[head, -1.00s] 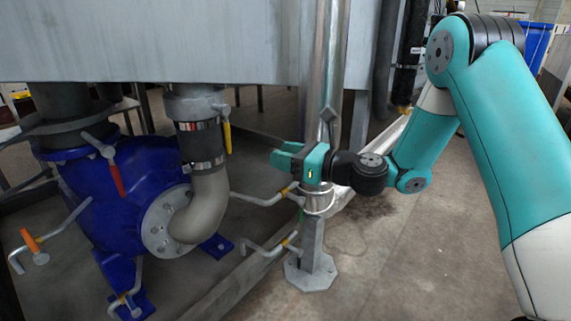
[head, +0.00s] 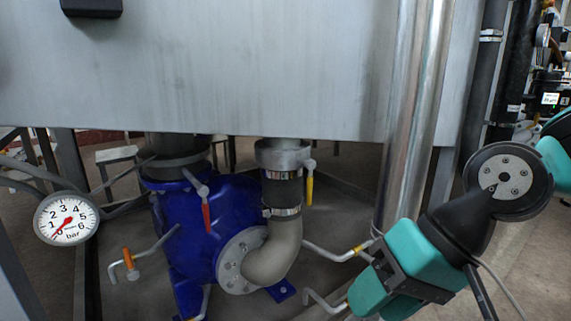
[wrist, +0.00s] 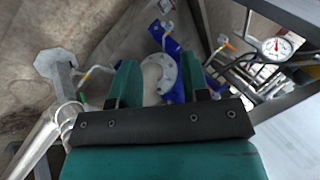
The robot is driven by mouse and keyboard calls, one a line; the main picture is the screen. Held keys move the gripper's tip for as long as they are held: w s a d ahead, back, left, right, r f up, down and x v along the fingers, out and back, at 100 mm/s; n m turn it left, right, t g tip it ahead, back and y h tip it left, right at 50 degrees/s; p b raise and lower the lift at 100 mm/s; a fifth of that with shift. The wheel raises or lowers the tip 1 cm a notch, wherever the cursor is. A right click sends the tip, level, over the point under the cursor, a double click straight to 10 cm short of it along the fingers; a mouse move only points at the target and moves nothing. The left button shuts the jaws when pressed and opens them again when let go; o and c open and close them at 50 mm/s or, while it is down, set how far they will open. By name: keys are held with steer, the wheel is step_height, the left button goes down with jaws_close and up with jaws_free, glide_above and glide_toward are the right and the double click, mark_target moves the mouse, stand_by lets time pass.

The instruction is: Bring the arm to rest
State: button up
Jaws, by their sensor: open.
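My gripper (head: 366,292) is at the lower right of the head view, close to the camera, with its teal fingers pointing down and to the left. In the wrist view my gripper (wrist: 160,76) shows two teal fingers apart, with nothing between them but the distant floor and pump. It is open and holds nothing. The dark wrist joint and part of my arm show at the right of the head view; the rest of the arm is out of frame.
A grey tank (head: 220,70) fills the upper head view. A blue pump (head: 185,230) with a curved pipe (head: 275,255) stands below it. A pressure gauge (head: 66,218) is at the left. A shiny vertical pipe (head: 415,110) stands just behind my gripper.

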steer(key=s+d+r+n+h+p, duration=0.2)
steer(key=s+d+r+n+h, duration=0.15)
steer(key=s+n, duration=0.2)
step_height(320, 180, up, 35)
steer(key=p, duration=3.6)
steer(key=shift+d+m+y, duration=0.2)
steer(key=shift+m+y, duration=0.25)
steer(key=shift+r, duration=0.1)
